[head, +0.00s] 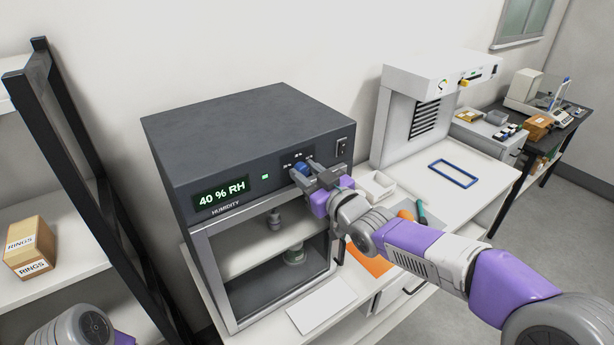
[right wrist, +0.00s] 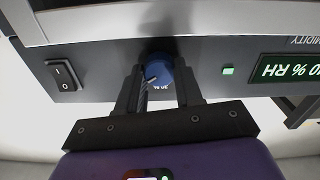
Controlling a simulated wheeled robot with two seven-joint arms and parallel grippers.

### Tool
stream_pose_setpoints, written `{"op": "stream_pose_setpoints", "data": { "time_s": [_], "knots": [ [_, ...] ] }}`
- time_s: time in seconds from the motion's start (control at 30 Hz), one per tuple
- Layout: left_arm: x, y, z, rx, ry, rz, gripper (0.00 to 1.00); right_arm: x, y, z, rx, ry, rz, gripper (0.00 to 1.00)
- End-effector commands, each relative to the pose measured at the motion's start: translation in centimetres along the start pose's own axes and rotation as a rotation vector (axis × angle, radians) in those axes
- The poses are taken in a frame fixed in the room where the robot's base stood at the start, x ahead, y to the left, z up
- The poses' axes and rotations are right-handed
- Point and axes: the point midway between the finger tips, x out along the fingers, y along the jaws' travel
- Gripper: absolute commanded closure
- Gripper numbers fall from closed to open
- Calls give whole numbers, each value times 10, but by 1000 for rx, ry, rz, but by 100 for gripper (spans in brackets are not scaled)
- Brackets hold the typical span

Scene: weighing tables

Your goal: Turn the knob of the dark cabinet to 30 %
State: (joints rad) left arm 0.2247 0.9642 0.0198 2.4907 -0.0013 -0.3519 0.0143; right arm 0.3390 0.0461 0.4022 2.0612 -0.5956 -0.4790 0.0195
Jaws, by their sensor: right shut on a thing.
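The dark cabinet (head: 250,140) stands on a white table. Its green display (head: 221,195) reads 40 % RH in the head view; in the right wrist view the display (right wrist: 290,68) is upside down and cut by the edge. The blue knob (head: 301,168) is on the front panel; it also shows in the right wrist view (right wrist: 157,66), with a pale pointer mark. My right gripper (head: 306,174) is shut on the knob, its two fingers on either side of it (right wrist: 158,88). My left gripper is out of view.
A power switch (head: 342,147) and a small green light (head: 265,177) flank the knob. Below is a glass-fronted chamber with small items. A white instrument (head: 395,120), a blue frame (head: 454,174) and an orange mat (head: 370,258) are on the right. A dark-framed shelf (head: 75,145) stands left.

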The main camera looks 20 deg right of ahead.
Motion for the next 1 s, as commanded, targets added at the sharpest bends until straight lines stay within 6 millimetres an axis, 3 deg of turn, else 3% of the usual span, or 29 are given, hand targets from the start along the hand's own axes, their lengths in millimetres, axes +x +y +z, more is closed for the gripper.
{"op": "stream_pose_setpoints", "data": {
  "time_s": [0.5, 1.0],
  "knots": [
    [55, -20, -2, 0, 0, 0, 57, 0, -2, 4, -426, 2, 0, 95],
    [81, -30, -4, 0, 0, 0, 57, 0, -2, 3, -833, -1, 1, 95]
  ]
}}
